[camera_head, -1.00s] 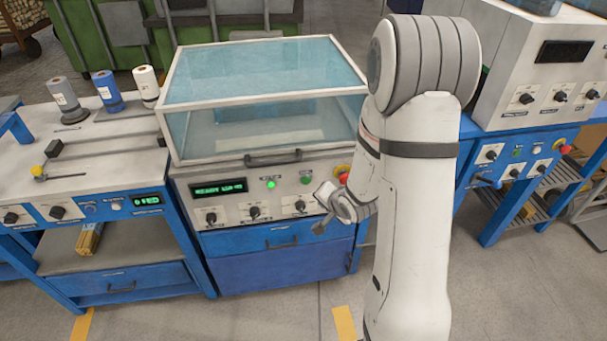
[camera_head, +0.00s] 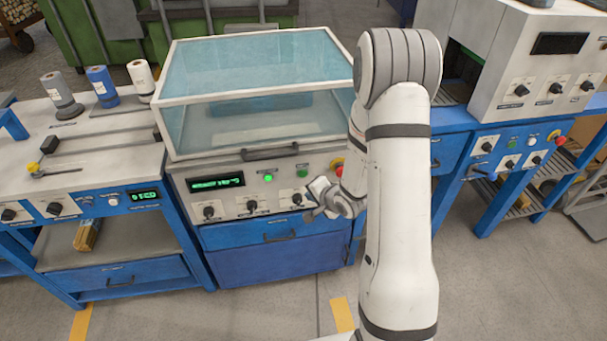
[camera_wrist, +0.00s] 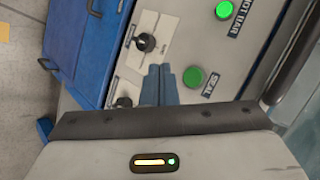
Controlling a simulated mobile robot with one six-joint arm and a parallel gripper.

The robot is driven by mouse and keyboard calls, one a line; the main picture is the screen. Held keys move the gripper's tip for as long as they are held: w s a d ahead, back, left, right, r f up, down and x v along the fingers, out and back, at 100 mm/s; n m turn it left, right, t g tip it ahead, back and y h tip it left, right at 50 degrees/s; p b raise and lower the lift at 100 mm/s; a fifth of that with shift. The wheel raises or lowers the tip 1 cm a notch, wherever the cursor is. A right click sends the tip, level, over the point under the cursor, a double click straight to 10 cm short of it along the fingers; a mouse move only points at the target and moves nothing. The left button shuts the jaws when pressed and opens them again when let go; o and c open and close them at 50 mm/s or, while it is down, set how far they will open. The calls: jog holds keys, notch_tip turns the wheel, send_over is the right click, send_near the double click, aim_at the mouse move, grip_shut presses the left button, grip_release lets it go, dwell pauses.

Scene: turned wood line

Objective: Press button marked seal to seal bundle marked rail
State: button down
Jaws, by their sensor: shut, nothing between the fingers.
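The green seal button (camera_wrist: 193,77), with SEAL printed beside it, is on the sealer's light front panel in the wrist view. It also shows in the head view (camera_head: 302,172), just above and left of my gripper (camera_head: 318,197). In the wrist view my gripper's (camera_wrist: 160,84) blue-grey fingers are shut and empty, beside the button in the picture; I cannot tell whether they touch the panel. The sealer's clear lid (camera_head: 262,70) is down. A blue shape shows faintly through it. I can read no rail mark on any bundle.
A bright green lamp (camera_wrist: 224,10) marked HOT BAR lies near the seal button. Black knobs (camera_wrist: 145,42) line the panel. A red stop button (camera_head: 338,168) is close to my gripper. A bench with film rolls (camera_head: 103,87) stands left, another machine (camera_head: 540,70) right.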

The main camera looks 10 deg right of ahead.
aim_at(302, 178)
jog(key=shift+w+p, duration=0.7)
jog(key=shift+w, duration=2.2)
jog(key=shift+w+r, duration=0.1)
jog(key=shift+w, duration=0.05)
jog(key=shift+w+p, duration=0.25)
jog(key=shift+p, duration=0.05)
jog(key=shift+w, duration=0.4)
jog(key=shift+s, duration=0.15)
dwell(0.4)
jog(key=shift+s, duration=0.65)
